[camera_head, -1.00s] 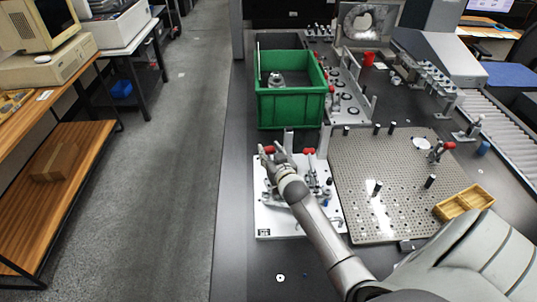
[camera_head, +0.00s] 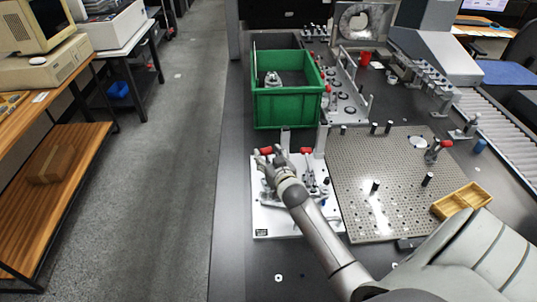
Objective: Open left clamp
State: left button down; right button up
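A white fixture plate (camera_head: 270,222) lies on the dark table and carries two toggle clamps with red handles. The left clamp's red handle (camera_head: 266,150) shows at the tips of my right gripper (camera_head: 268,157). The gripper's fingers are at or around this handle, but I cannot tell whether they touch or squeeze it. My gripper and forearm hide most of the left clamp's body. The right clamp (camera_head: 307,150) stands to the right with its red handle visible. My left gripper is not in view.
A green bin (camera_head: 288,105) stands just behind the plate. A perforated metal plate (camera_head: 390,190) with black pegs and another red-handled clamp (camera_head: 433,153) lies to the right. A wooden tray (camera_head: 462,201) sits at its near right corner. The table's front left is mostly clear.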

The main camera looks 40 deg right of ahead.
jog(key=shift+w+r, duration=0.1)
jog(key=shift+r, duration=0.1)
jog(key=v, duration=1.2)
dwell(0.5)
